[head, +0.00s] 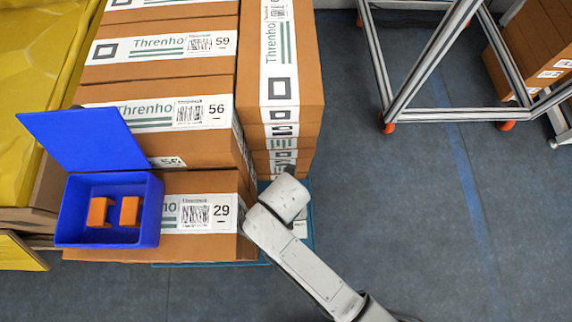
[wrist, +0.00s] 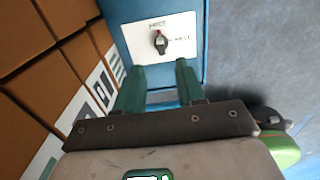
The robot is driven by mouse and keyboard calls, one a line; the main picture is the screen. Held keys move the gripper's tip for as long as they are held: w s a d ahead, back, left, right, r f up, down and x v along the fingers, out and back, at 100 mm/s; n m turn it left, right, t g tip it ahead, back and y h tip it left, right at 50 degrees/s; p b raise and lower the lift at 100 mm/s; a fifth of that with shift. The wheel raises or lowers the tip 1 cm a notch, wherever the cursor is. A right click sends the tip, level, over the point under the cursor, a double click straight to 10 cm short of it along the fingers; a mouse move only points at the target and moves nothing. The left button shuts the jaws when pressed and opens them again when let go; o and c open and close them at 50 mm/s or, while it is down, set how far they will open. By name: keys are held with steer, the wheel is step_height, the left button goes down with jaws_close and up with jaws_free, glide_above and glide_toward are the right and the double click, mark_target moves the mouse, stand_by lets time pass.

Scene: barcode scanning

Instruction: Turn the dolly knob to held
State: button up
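The dolly knob (wrist: 160,42) is a small dark knob with a reddish tip, in the wrist view, on a white label plate (wrist: 183,28) with small print I cannot read. The plate is on a blue panel (wrist: 122,11) of the dolly. My gripper (wrist: 158,68) is open, with its two green fingers apart and nothing between them. The fingertips point toward the plate, just below the knob in the picture. In the head view my arm hides the knob and the gripper; a blue dolly edge (head: 310,228) shows beside it.
Stacked brown cartons (head: 160,145) stand left of my arm in the head view; carton sides (wrist: 50,70) also line the wrist view's left. An open blue box (head: 109,240) holds two orange blocks. A metal frame (head: 440,115) stands at upper right. The floor (head: 430,220) on the right is clear.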

step_height(320, 180, down, 9)
steer(key=b, duration=0.4)
steer(key=shift+f+b, duration=0.15)
steer(key=shift+b, duration=0.2)
jaws_close()
